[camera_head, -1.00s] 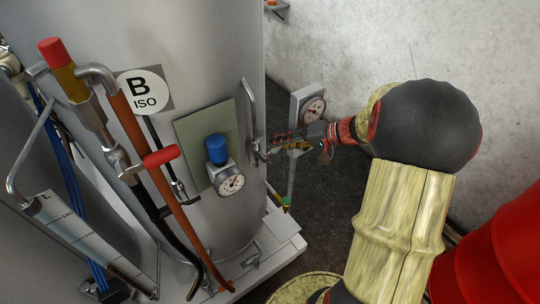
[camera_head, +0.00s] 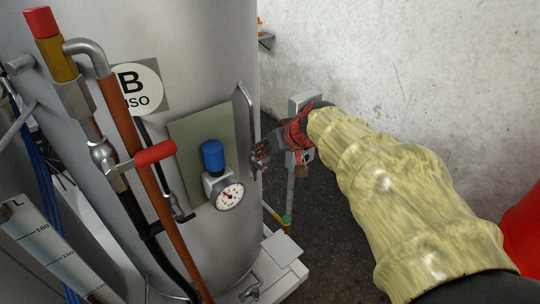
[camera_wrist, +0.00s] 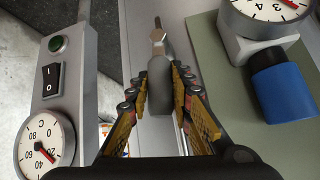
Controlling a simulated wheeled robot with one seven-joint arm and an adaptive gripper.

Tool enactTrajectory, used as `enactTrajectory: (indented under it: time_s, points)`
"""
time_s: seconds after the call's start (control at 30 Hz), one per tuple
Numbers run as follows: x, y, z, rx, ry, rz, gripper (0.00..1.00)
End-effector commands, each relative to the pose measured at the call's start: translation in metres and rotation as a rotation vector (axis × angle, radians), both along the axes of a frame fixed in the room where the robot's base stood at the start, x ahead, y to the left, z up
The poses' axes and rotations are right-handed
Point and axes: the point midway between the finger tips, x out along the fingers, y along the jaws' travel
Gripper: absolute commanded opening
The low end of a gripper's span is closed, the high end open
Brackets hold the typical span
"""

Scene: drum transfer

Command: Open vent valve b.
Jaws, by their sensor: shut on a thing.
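Tank B (camera_head: 225,80) is a large grey metal vessel with a "B ISO" label (camera_head: 138,88). My gripper (camera_head: 262,158) is at its right side, beside the vertical metal grab bar (camera_head: 246,110). In the wrist view, my gripper (camera_wrist: 160,92) is shut on a grey lever handle (camera_wrist: 160,82), with one finger on each side. A metal nut and stem show beyond the handle. I take this to be vent valve b, though no label on it is readable. In the head view, my gripper and arm mostly hide the handle.
A gauge with a blue cap (camera_head: 213,155) sits on a green plate left of my gripper. A red-handled valve (camera_head: 155,154) is on the pipes further left. A grey switch box with a temperature dial (camera_wrist: 46,142) stands close on the other side. A pale wall lies behind.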

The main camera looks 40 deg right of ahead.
Motion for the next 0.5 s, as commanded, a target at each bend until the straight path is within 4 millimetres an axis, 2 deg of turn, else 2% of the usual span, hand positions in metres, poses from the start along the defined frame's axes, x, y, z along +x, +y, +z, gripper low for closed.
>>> enactTrajectory:
  time_s: [0.2,0.5]
  points:
    - [-0.0007,0.0081,-0.0012,-0.099,-0.001,0.004,0.0]
    - [-0.001,0.0109,-0.002,-0.148,0.001,0.003,0.0]
